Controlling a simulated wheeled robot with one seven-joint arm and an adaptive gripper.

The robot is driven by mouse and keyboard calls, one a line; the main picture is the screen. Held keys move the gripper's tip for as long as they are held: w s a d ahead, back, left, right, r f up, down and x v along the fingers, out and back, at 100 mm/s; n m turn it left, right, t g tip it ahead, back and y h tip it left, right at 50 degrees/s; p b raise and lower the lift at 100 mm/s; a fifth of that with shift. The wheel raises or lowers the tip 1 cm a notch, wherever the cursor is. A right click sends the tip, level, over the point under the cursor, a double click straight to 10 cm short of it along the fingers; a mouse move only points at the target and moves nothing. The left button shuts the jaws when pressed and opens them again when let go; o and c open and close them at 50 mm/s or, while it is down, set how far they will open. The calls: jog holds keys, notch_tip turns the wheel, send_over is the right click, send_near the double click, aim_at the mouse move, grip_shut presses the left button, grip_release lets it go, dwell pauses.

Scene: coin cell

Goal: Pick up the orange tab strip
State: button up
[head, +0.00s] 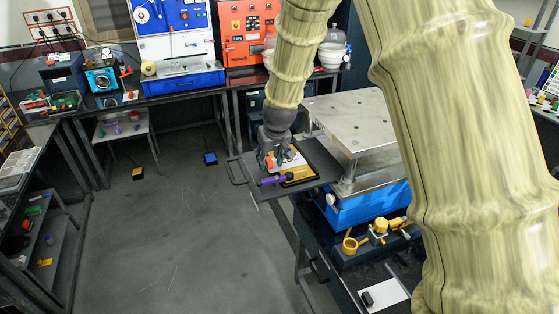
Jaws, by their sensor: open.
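My gripper (279,161) is open and points down over a dark tray (321,178) on the bench's left side. Small parts lie close around and below its fingers: a white piece (294,160) with a small orange-red patch, a purple piece (273,180) and a yellow piece (302,175). The orange-red patch may be the orange tab strip, but it is too small to tell. The fingers partly cover this spot. I cannot tell whether they touch anything.
A metal plate (352,112) on a blue base (365,210) stands right of the tray. Yellow fixtures (380,232) and a white sheet (386,292) lie nearer. My arm hides much of the right side. The floor (190,230) at left is mostly clear.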

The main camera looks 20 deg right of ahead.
jog(key=shift+c, duration=0.2)
jog(key=c, duration=0.9)
jog(key=shift+o, duration=0.2)
